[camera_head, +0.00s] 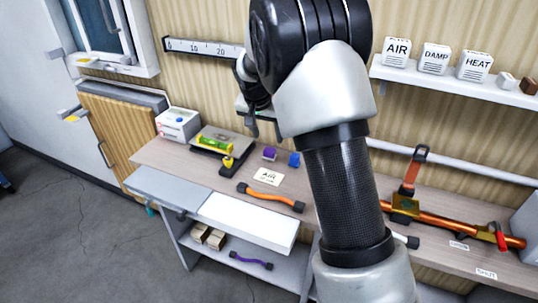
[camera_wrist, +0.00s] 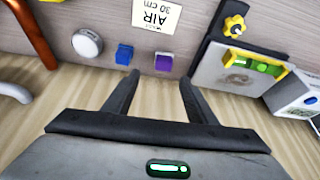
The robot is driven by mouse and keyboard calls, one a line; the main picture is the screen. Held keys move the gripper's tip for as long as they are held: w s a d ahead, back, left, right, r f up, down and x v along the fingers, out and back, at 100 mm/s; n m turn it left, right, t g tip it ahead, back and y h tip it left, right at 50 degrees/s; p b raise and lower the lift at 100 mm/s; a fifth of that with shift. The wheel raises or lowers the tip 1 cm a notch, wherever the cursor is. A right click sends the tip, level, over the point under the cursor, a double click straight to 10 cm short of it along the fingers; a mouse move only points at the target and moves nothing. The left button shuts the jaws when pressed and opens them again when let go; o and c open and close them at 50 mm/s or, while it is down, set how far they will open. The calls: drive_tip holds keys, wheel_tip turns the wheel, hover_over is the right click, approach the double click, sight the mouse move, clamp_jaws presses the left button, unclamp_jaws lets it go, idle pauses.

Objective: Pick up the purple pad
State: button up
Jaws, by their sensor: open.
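The purple pad (camera_head: 269,153) is a small block on the wooden bench, left of a similar blue block (camera_head: 294,159). In the wrist view the purple pad (camera_wrist: 164,62) lies beyond my fingertips, with the blue block (camera_wrist: 124,54) to its left. My gripper (camera_wrist: 156,76) is open and empty, its two dark fingers spread apart. The purple pad appears between the lines of the fingers, closer to the right one, and the blue block appears near the left fingertip. In the head view my gripper (camera_head: 252,122) shows partly, behind my arm, above the bench.
An AIR card (camera_head: 268,177) and an orange cable (camera_head: 270,196) lie in front of the pads. Left of them is a grey plate (camera_head: 222,144) with a green level and yellow knob. A white box (camera_head: 178,124) stands farther left. A round white-faced disc (camera_wrist: 87,43) is beside the blue block.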

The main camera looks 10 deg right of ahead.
hover_over(269, 150)
drive_tip(key=s, duration=0.2)
drive_tip(key=f, duration=0.4)
drive_tip(key=shift+s+a, duration=0.1)
drive_tip(key=shift+a, duration=0.15)
drive_tip(key=shift+a+x, duration=0.15)
drive_tip(key=shift+x, duration=1.15)
drive_tip(key=shift+a+x, duration=0.2)
drive_tip(key=shift+x, duration=1.1)
drive_tip(key=c, duration=1.2)
drive_tip(key=shift+o, duration=0.2)
wheel_tip(269, 150, up, 10)
drive_tip(key=o, duration=0.4)
drive_tip(key=c, duration=0.3)
drive_tip(key=shift+w, duration=0.2)
